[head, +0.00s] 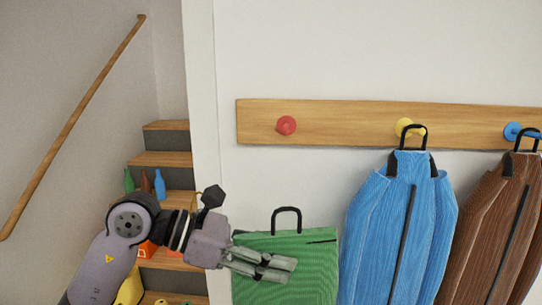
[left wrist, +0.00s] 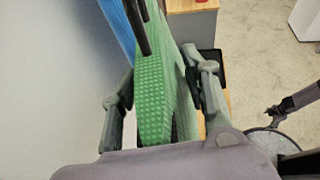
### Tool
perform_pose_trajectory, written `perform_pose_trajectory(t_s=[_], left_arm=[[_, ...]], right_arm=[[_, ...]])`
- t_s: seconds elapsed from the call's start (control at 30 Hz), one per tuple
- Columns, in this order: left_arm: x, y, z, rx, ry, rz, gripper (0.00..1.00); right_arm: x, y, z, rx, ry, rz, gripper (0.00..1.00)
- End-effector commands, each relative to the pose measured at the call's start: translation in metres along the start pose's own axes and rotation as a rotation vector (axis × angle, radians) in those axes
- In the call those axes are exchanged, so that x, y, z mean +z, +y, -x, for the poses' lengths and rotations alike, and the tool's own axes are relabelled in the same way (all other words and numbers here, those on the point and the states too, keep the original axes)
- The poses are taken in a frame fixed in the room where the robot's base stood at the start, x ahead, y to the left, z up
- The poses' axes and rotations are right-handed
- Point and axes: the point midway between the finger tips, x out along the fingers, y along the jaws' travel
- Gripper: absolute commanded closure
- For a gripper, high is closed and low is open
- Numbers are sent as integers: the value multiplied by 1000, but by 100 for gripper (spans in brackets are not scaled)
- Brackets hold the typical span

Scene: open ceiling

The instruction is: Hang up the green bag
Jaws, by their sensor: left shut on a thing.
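The green bag (head: 306,275) is in the lower middle of the head view, upright against the wall with its black handle loop at the top. It is below the red peg (head: 286,125), which is bare. My left gripper (head: 281,269) is in front of the bag's upper part. In the left wrist view the green bag (left wrist: 163,95) is between the fingers of my left gripper (left wrist: 152,98), which is shut on it. The bag's lower end is out of the head view.
A wooden rail (head: 345,110) on the wall carries the pegs. A blue bag (head: 395,225) hangs from the yellow peg (head: 407,127), and a brown bag (head: 490,230) from the blue peg (head: 513,131). Wooden stairs (head: 166,159) with bottles are at the left.

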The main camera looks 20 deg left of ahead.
Motion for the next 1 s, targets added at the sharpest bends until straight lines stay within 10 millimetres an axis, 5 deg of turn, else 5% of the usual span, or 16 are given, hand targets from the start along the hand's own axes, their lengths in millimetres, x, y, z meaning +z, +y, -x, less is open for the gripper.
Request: perform_pose_trajectory(t_s=[0.03, 0.1, 0.33, 1.0], left_arm=[[29, 1, 12, 8, -3, -9, 100], [54, 0, 22, 12, -3, -5, 100], [108, -4, 47, 40, -2, 10, 100], [122, 18, 49, 50, -4, 21, 100]], right_arm=[[-3, 1, 15, 0, 2, 0, 26], [-4, 1, 23, 1, 4, 0, 26], [-7, 2, 42, 1, 5, 0, 26], [-8, 3, 52, 3, 6, -1, 26]])
